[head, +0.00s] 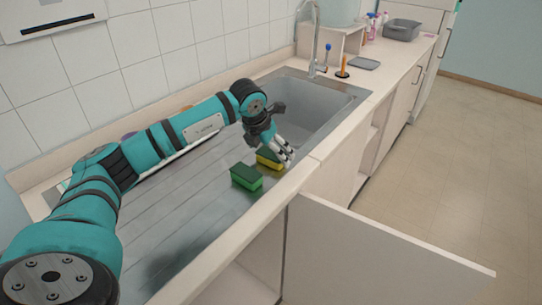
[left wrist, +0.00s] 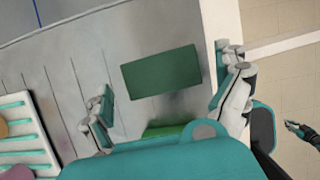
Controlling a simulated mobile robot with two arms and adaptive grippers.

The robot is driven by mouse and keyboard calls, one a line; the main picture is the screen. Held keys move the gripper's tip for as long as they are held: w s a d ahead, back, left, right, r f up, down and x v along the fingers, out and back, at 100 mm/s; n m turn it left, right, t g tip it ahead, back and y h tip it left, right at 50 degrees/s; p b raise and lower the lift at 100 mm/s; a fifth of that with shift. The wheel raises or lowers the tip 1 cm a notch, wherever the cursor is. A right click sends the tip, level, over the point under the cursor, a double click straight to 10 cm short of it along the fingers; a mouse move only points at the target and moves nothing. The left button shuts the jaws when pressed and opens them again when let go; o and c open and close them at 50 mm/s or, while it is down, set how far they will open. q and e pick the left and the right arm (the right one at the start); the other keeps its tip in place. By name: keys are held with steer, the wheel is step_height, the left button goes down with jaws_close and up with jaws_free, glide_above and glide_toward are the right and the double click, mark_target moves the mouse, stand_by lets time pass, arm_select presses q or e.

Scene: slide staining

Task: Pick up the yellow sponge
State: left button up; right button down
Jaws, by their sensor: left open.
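The yellow sponge (head: 268,161), yellow with a dark green top, lies on the metal drainboard near the sink's front edge. In the left wrist view its dark green top (left wrist: 162,72) shows between the spread fingers. My left gripper (head: 284,154) is open over it, with a finger to each side; I cannot tell whether they touch it. A green sponge (head: 246,178) with a dark top lies nearer on the drainboard; in the left wrist view it (left wrist: 163,130) is partly hidden by my gripper body. What seems to be my right gripper (left wrist: 298,129) shows small at the right edge.
The sink basin (head: 318,112) with its tap (head: 314,50) lies beyond the sponges. A striped rack (left wrist: 25,130) stands on the drainboard at the left. An open cabinet door (head: 390,255) juts out in front of the counter. A grey bin (head: 402,30) stands farther along.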

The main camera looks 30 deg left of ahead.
arm_select(q)
steer(key=shift+w+f, duration=0.25)
steer(key=shift+f, duration=0.35)
steer(key=shift+w+f, duration=0.15)
steer(key=shift+f, duration=0.3)
steer(key=c, duration=0.6)
steer(key=shift+c, duration=0.4)
arm_select(e)
steer(key=shift+s+d+r, duration=0.2)
steer(key=shift+s+d, duration=0.4)
steer(key=shift+s, duration=0.05)
steer(key=shift+a, duration=0.1)
